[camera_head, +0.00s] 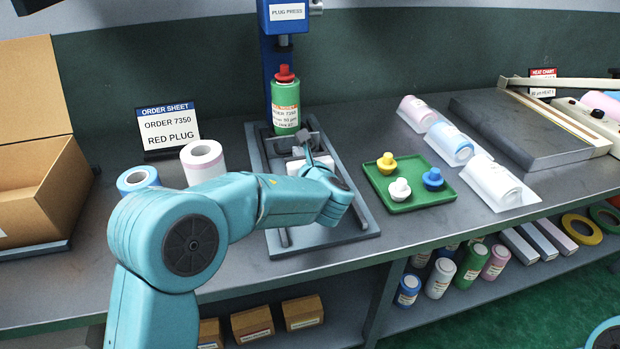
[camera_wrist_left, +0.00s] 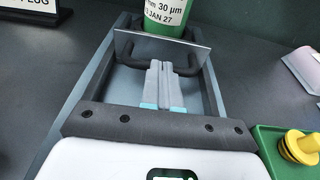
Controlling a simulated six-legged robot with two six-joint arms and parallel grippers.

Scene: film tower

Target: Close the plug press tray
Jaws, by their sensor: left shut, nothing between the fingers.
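The plug press (camera_head: 284,14) is a blue column with a label at its head. Below it, a green bottle (camera_head: 285,108) with a red plug (camera_head: 285,74) stands upright at the back of the tray area. The press tray's dark handle (camera_wrist_left: 187,69) and grey front plate (camera_wrist_left: 202,58) show in the wrist view, just in front of the bottle (camera_wrist_left: 166,14). My left gripper (camera_head: 306,142) is at the handle, its fingers shut and empty. In the wrist view, the fingertips (camera_wrist_left: 163,68) overlap the handle; I cannot tell whether they touch it. My right gripper is out of view.
A green tray (camera_head: 412,203) with yellow, white and blue plugs lies right of the press base (camera_head: 365,222). Wrapped rolls (camera_head: 452,144) lie farther right. An order sheet sign (camera_head: 168,128), loose rolls (camera_head: 203,160) and an open cardboard box (camera_head: 40,200) stand on the left.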

